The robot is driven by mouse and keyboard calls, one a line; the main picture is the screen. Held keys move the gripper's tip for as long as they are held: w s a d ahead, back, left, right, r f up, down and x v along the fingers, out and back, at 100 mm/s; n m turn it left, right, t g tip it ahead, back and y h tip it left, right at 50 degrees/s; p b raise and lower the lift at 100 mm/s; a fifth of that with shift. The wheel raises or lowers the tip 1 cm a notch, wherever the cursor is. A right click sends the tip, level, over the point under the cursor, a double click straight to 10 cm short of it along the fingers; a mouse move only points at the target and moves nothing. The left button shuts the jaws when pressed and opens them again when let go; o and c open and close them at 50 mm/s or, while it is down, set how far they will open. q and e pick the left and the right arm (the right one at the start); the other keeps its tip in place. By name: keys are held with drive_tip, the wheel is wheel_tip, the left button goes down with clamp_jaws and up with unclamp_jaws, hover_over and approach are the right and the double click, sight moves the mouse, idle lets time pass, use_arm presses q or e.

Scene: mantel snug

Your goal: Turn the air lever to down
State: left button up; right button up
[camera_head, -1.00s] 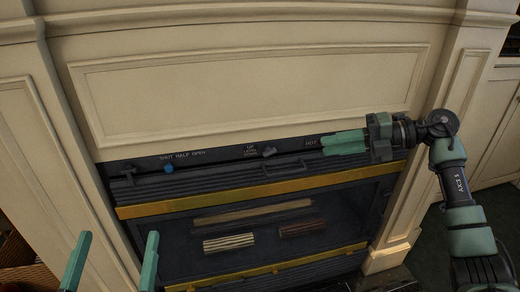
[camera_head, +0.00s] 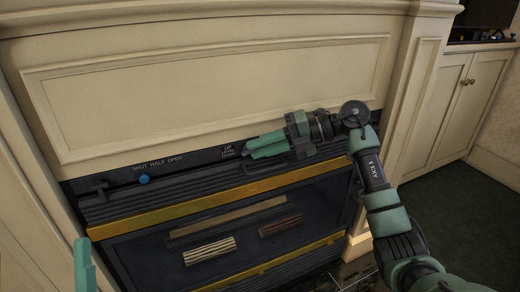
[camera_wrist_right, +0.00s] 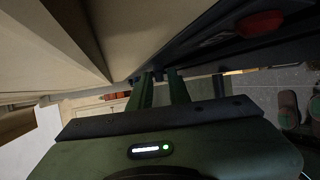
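The air lever's label with UP, LEVEL and DOWN (camera_head: 228,152) shows on the dark strip above the grate in the head view. The lever itself is hidden behind my right gripper there. My right gripper (camera_head: 247,148) lies along the strip just right of the label, its fingers pointing left. In the right wrist view its two fingers (camera_wrist_right: 161,74) stand apart, with small dark shapes near their tips; I cannot tell whether they touch the lever. One finger of my left gripper (camera_head: 84,262) shows at the lower left, away from the strip.
A blue knob (camera_head: 144,180) sits by the SHUT HALF OPEN label. A red knob (camera_wrist_right: 262,22) shows in the right wrist view. The brass-edged firebox (camera_head: 190,213) is below, the cream mantel panel (camera_head: 210,85) above. Open floor (camera_head: 450,215) lies to the right.

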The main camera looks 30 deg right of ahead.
clamp_jaws()
use_arm(q)
drive_tip(key=w+a+f+g+y+p, duration=0.1)
drive_tip(key=w+f+g+y+p, duration=0.1)
drive_tip(key=f+g, duration=0.55)
drive_tip(key=w+a+f+g+y+p, duration=0.1)
drive_tip(key=w+f+g+y+p, duration=0.2)
drive_tip(key=f, duration=0.7)
drive_tip(key=s+a+f+g+y+p, duration=0.1)
drive_tip(key=s+a+f+g+p, duration=0.1)
drive_tip(key=s+f+g, duration=0.3)
drive_tip(key=s+a+f+n+g+y+p, duration=0.1)
drive_tip(key=s+a+f+g+p, duration=0.2)
drive_tip(key=s, duration=0.9)
wheel_tip(320, 180, down, 2)
drive_tip(key=g, duration=0.3)
drive_tip(key=shift+s+a+f, duration=0.2)
drive_tip(key=shift+s+a, duration=0.05)
drive_tip(key=shift+s, duration=0.05)
use_arm(e)
drive_tip(key=h, duration=0.1)
drive_tip(key=n+h, duration=0.1)
drive_tip(key=h, duration=0.1)
drive_tip(key=r+g+h, duration=0.1)
drive_tip(key=shift+a, duration=0.4)
use_arm(q)
drive_tip(key=shift+g, duration=0.25)
